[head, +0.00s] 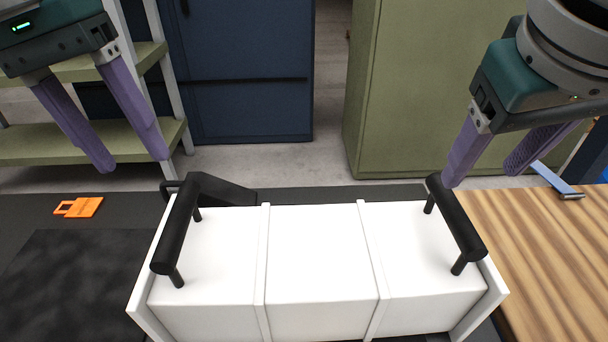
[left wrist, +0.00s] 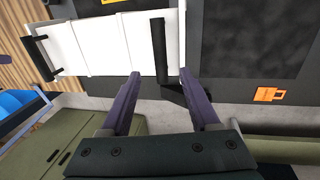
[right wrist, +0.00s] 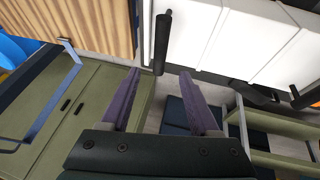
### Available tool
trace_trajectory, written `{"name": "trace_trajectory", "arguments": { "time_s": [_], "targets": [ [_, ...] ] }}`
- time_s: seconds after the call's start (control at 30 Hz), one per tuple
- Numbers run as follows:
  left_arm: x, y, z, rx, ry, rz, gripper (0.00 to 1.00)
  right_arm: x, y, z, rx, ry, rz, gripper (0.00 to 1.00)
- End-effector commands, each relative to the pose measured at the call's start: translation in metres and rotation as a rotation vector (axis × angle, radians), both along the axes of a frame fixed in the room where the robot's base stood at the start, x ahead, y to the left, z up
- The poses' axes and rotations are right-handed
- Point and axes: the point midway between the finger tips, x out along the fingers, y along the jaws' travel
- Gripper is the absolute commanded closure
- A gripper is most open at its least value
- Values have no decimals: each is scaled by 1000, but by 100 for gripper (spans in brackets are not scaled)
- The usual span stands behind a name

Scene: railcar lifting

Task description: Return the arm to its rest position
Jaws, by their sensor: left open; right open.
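A white railcar body (head: 317,250) with two raised ribs stands on the dark bench. It has a black bar handle at its left end (head: 178,225) and another at its right end (head: 456,217). My left gripper (head: 133,163) is open and empty, in the air to the upper left of the left handle. My right gripper (head: 481,178) is open and empty, near the far end of the right handle. In the right wrist view, that handle (right wrist: 161,44) lies between and beyond the fingertips. In the left wrist view, the left handle (left wrist: 158,50) also lies beyond the fingers.
An orange tag-like piece (head: 78,207) lies on the dark bench at left. A striped wooden surface (head: 550,250) is at right, with a blue-grey bar-like tool (head: 556,181) at its far edge. Green and blue cabinets and a shelf stand behind the bench.

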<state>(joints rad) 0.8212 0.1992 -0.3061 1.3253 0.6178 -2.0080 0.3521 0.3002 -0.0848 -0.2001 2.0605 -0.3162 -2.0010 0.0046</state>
Motion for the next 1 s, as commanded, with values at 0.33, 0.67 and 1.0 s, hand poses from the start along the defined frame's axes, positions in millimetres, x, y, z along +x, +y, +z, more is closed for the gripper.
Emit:
{"name": "trace_trajectory", "arguments": {
  "time_s": [0.33,0.67,1.0],
  "targets": [
    [-4,-1,-6,2,-6,-8,38,-3,-1,-3,3,5,3,38],
    [-80,-8,-72,32,-130,-89,38,-66,-9,-38,51,47,68,38],
    [-173,10,-75,115,-267,-114,38,-137,-8,-50,114,80,137,38]
  ]
}}
